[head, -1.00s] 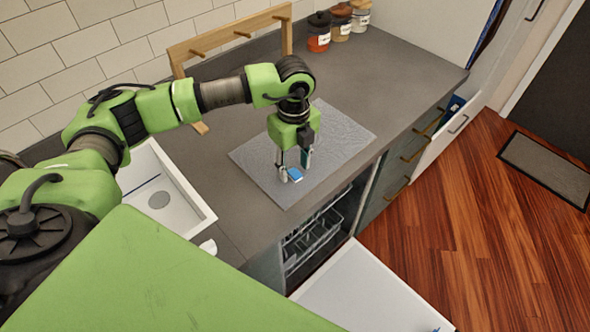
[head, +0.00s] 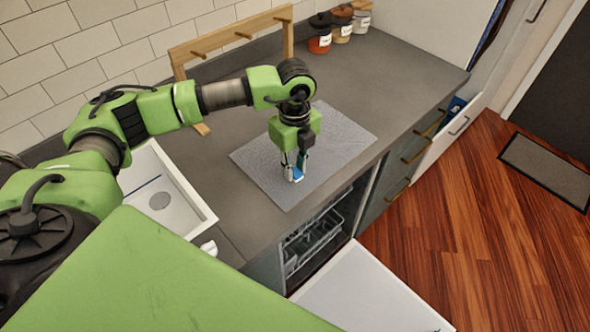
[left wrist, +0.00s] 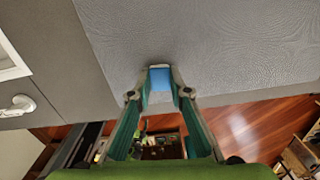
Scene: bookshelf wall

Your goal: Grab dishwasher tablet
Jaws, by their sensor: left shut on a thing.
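The dishwasher tablet (head: 298,173) is a small blue and white block at the grey textured mat (head: 345,132) on the counter. My left gripper (head: 296,174) points down over the mat and is shut on the tablet. In the left wrist view the tablet (left wrist: 160,79) shows its blue face between the two fingertips (left wrist: 160,88). The fingers hide part of its sides. I cannot tell whether the tablet still touches the mat. My right gripper is not in view.
A white sink (head: 165,190) lies left of the mat. An open dishwasher with a rack (head: 315,243) and lowered white door (head: 365,295) is below the counter. A wooden peg rack (head: 230,38) and several jars (head: 320,35) stand at the back.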

